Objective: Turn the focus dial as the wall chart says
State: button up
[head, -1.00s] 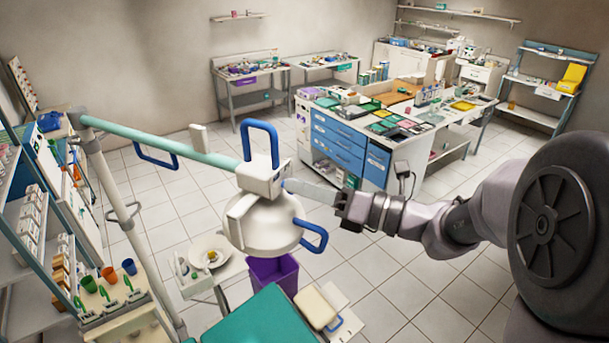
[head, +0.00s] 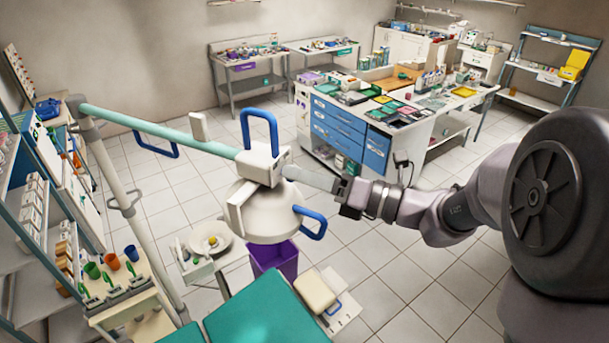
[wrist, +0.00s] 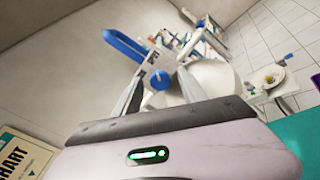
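The white lamp head (head: 265,212) hangs on a teal arm (head: 160,132), with blue loop handles (head: 259,130). The blue focus dial (wrist: 160,80) sits on the lamp's white housing (wrist: 158,62); a light mark shows on its face. In the wrist view, my gripper (wrist: 161,72) is open, its two fingers on either side of the dial with a gap showing. In the head view, my gripper (head: 308,178) reaches the lamp's right side, and the dial is hidden there. The wall chart (wrist: 25,155) is only partly in view at lower left; its instruction cannot be read.
Shelves (head: 25,235) line the left. A workbench with blue drawers (head: 338,128) stands behind; the tiled floor at right is open.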

jog(key=b+v, duration=0.4)
jog(key=v, duration=1.3)
jog(key=shift+d, duration=0.2)
jog(key=shift+f, duration=0.1)
